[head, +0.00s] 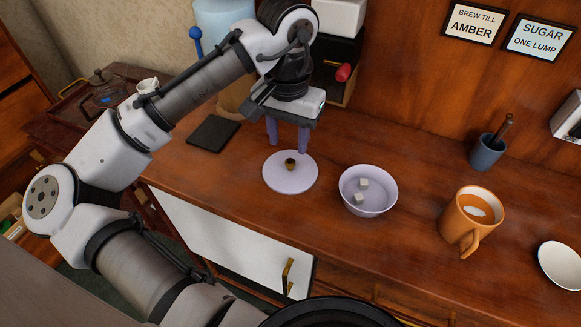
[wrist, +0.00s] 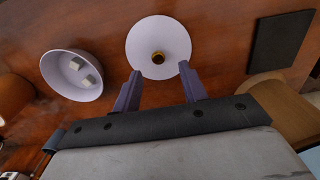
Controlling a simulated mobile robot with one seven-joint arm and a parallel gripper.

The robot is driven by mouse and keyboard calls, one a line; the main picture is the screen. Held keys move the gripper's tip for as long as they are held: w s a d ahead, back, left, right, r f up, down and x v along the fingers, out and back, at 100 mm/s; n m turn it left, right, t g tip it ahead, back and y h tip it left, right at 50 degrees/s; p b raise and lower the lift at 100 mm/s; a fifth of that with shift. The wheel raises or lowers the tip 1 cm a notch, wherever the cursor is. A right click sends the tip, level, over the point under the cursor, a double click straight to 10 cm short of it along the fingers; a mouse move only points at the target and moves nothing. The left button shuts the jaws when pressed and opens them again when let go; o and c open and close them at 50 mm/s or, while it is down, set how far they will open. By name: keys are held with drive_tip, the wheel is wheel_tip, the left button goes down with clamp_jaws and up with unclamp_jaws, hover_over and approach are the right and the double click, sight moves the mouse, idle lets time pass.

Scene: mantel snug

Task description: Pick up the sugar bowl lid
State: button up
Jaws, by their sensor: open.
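The sugar bowl lid (head: 290,176) is a pale lilac disc with a small brass knob (head: 291,163) at its middle. It lies on the wooden counter, left of the pale sugar bowl (head: 368,203), which holds sugar cubes. My gripper (head: 288,146) points down, with its two purple fingers apart and nothing between them. It is at the far side of the lid, near the knob in the picture; its exact height above the lid is hard to tell. In the wrist view the lid (wrist: 149,36) is beyond the fingertips (wrist: 159,72), with the knob between their lines.
An orange mug (head: 463,222) of tea stands right of the bowl, with a white dish (head: 562,264) farther right. A blue cup (head: 487,152) stands at the back. A dark square mat (head: 214,133) lies left of the lid. Bare counter lies between bowl and mug.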

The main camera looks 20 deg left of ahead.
sight(290, 161)
drive_tip(key=shift+w+d+f+p, duration=0.1)
drive_tip(key=shift+f+p, duration=0.1)
drive_tip(key=shift+f, duration=1.4)
drive_tip(key=shift+d+f+p, duration=0.1)
drive_tip(key=shift+f+p, duration=0.05)
drive_tip(key=shift+f, duration=1.4)
drive_tip(key=shift+c, duration=0.3)
clamp_jaws()
